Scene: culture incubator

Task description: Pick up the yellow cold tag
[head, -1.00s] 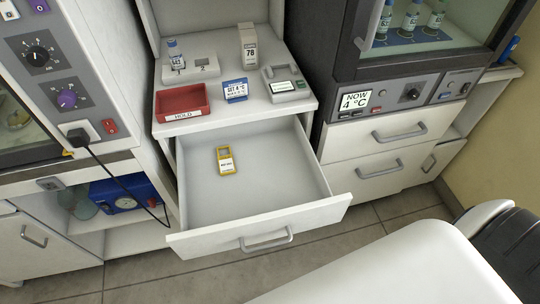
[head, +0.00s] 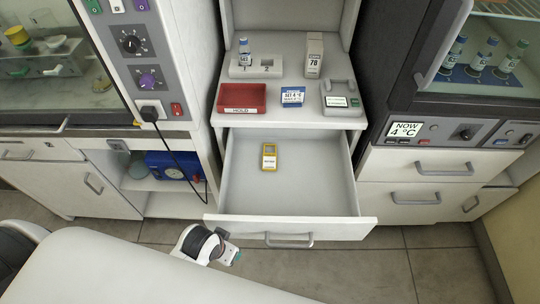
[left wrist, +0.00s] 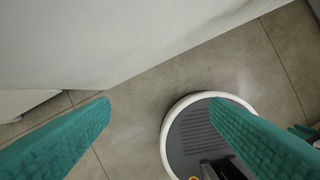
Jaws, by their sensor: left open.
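The yellow cold tag (head: 269,157), with a white label, lies flat in the open drawer (head: 240,195), towards its back. My left gripper (head: 230,254) is in front of the drawer, low and left of its handle, well apart from the tag. In the left wrist view, its two teal fingers (left wrist: 160,105) are spread with nothing between them, above the floor. The tag does not show in that view.
The drawer's front panel (head: 345,229) and handle (head: 290,241) stand out over the tiled floor. A black cable (head: 184,160) hangs left of the drawer.

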